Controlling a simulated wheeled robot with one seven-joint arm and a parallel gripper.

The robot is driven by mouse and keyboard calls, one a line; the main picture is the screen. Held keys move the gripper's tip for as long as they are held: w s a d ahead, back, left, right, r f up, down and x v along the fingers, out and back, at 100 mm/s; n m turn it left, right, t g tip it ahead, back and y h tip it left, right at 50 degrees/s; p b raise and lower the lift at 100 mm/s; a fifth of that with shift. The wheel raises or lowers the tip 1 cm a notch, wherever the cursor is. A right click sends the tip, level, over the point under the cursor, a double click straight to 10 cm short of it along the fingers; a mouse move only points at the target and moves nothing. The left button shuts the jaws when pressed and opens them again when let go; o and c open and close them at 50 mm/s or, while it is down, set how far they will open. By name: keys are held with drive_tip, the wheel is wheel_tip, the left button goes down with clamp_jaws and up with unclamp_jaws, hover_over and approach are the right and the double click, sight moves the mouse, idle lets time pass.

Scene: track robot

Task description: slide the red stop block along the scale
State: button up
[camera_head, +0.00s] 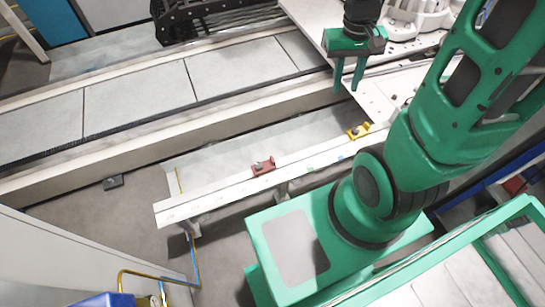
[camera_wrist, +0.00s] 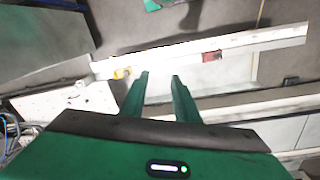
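The red stop block (camera_head: 263,166) sits on the long pale scale rail (camera_head: 210,196), left of the rail's middle in the head view. It also shows in the wrist view as a small dark red block (camera_wrist: 211,56) on the rail (camera_wrist: 270,39). My green gripper (camera_head: 348,90) is above and behind the rail's right part, apart from the block. Its two fingers are spread with a gap between them and nothing in it, as the wrist view (camera_wrist: 160,76) also shows.
A yellow block (camera_head: 358,131) sits on the rail right of the red one; it also shows in the wrist view (camera_wrist: 122,73). A wide conveyor-like track (camera_head: 135,100) runs behind the rail. A white perforated plate (camera_head: 372,101) adjoins the rail's right end.

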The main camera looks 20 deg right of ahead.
drive_tip(key=w+a+f+n, duration=0.1)
drive_tip(key=w+a+f, duration=0.25)
drive_tip(key=f, duration=0.35)
drive_tip(key=w+a+f+n, duration=0.1)
drive_tip(key=w+a+f, duration=0.2)
drive_tip(key=w+f, duration=0.3)
drive_tip(key=n+y, duration=0.1)
drive_tip(key=n, duration=0.1)
hover_over(264, 165)
drive_tip(key=d, duration=0.4)
wheel_tip(264, 165, down, 19)
drive_tip(key=shift+s+a+f, duration=0.1)
drive_tip(key=shift+f, duration=5.2)
clamp_jaws()
